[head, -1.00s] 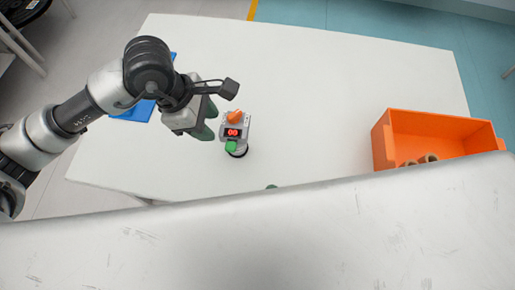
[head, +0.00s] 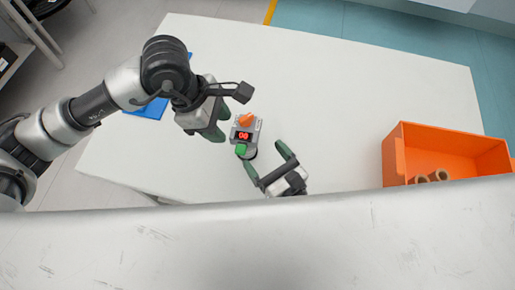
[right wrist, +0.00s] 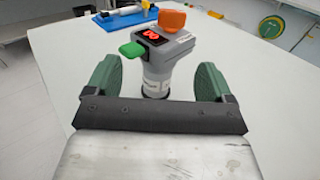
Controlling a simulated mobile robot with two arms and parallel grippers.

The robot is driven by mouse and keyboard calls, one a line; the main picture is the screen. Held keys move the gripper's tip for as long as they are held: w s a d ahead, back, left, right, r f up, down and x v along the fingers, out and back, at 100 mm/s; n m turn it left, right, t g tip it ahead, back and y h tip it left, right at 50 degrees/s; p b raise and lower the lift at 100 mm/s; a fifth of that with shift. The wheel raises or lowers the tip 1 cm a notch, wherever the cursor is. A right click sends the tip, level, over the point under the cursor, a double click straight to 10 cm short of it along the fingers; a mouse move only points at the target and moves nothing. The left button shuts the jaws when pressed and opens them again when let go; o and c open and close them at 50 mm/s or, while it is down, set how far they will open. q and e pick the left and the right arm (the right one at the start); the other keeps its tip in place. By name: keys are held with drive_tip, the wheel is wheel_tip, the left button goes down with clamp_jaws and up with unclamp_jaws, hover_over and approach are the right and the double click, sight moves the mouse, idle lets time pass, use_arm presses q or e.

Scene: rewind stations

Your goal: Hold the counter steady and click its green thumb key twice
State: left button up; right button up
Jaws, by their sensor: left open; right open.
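The counter (head: 246,130) stands on the white table, a grey box on a round post with a red display reading 00. An orange knob (head: 246,119) is on its far side and the green thumb key (head: 241,150) juts from its near side. In the right wrist view the counter (right wrist: 172,50) is straight ahead, with the green key (right wrist: 132,50) at its left. My right gripper (head: 267,157) is open on the near side of the counter, its fingers apart and not touching it. My left gripper (head: 213,125) is just left of the counter, open and apart from it.
An orange bin (head: 398,158) with several brown tubes (head: 430,177) stands at the right of the white table (head: 340,90). A blue board (head: 147,110) lies at the left behind my left arm.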

approach(252, 150)
drive_tip(key=x, duration=0.3)
drive_tip(key=shift+w+a+r, duration=0.1)
drive_tip(key=shift+w+a, duration=0.05)
drive_tip(key=shift+w, duration=0.1)
drive_tip(key=x, duration=0.7)
drive_tip(key=shift+w+a, duration=0.15)
drive_tip(key=c, duration=1.1)
use_arm(q)
clamp_jaws()
idle(0.3)
